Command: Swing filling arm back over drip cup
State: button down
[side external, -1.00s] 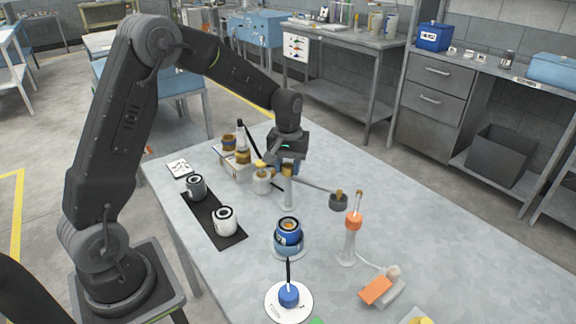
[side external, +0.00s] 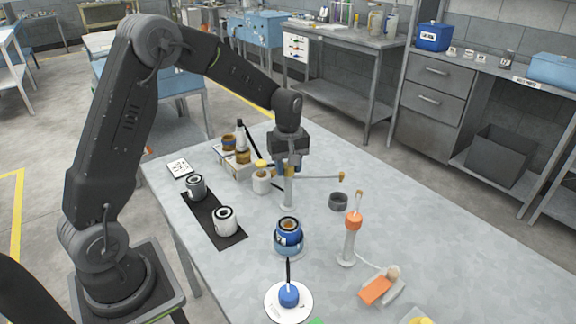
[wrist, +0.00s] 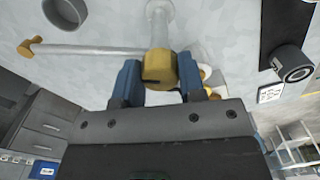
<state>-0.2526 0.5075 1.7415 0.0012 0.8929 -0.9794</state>
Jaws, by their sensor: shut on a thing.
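The filling arm (side external: 318,178) is a thin pale rod on an upright post (side external: 288,192), with a brass tip (side external: 342,176) at its right end. It also shows in the wrist view (wrist: 90,50). The drip cup (side external: 338,201) is a small dark grey cup on the table, also in the wrist view (wrist: 65,11). The tip is beside the cup, on its far side in the side view, not above it. My gripper (wrist: 158,78) is shut on a brass knob (wrist: 160,68) at the top of the post, one blue finger on each side.
A blue pot (side external: 288,231) on a stand is in front of the post. An orange-topped dispenser (side external: 353,222) stands right of it. Several bottles and jars (side external: 241,155) stand behind.

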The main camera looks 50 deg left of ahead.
dwell(0.3)
jog(key=c, duration=0.7)
grip_release()
notch_tip(320, 180, up, 14)
